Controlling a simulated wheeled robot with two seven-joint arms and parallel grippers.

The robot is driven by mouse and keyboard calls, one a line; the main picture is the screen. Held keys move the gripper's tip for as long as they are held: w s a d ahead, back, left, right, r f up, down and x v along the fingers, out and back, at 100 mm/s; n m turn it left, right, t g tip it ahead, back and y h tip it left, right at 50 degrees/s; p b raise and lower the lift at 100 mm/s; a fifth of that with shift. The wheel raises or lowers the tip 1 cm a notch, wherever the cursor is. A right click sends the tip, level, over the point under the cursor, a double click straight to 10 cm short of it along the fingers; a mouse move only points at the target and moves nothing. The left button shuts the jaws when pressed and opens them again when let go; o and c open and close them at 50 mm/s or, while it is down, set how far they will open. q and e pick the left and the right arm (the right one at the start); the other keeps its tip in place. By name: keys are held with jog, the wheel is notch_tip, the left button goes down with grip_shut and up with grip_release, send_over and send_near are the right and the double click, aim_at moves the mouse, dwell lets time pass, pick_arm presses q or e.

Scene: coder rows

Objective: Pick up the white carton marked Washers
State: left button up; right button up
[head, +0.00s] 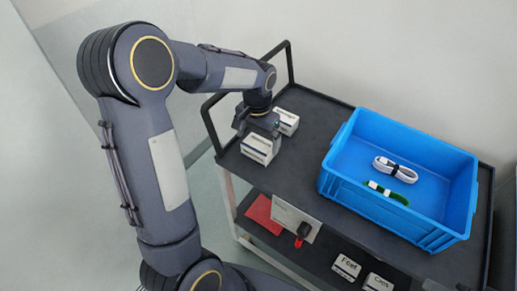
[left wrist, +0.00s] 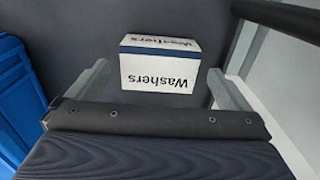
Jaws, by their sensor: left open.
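The white carton marked Washers (left wrist: 160,70) has a dark blue stripe along one edge. In the left wrist view it sits just beyond and between the fingers of my left gripper (left wrist: 158,82), with its lettering upside down. In the head view it appears to be the nearer carton (head: 257,149) on the cart's dark top, though its lettering is too small to read there. My left gripper (head: 258,128) is open and empty, pointing down just behind and above this carton. I cannot tell whether the fingers touch it. My right gripper is not in view.
Another white carton (head: 286,121) stands close behind the gripper. A blue crate (head: 385,206) with a white cable bundle (head: 395,169) and a green one (head: 388,193) stands to the right. The cart's black handle rail (head: 210,122) is close on the left. More cartons (head: 346,267) lie on the lower shelf.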

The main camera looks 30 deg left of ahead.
aim_at(258, 144)
pick_arm(q)
jog(key=f, duration=0.4)
jog(key=shift+w+f, duration=0.2)
jog(key=shift+w, duration=0.05)
jog(key=shift+c, duration=0.3)
jog(key=c, duration=1)
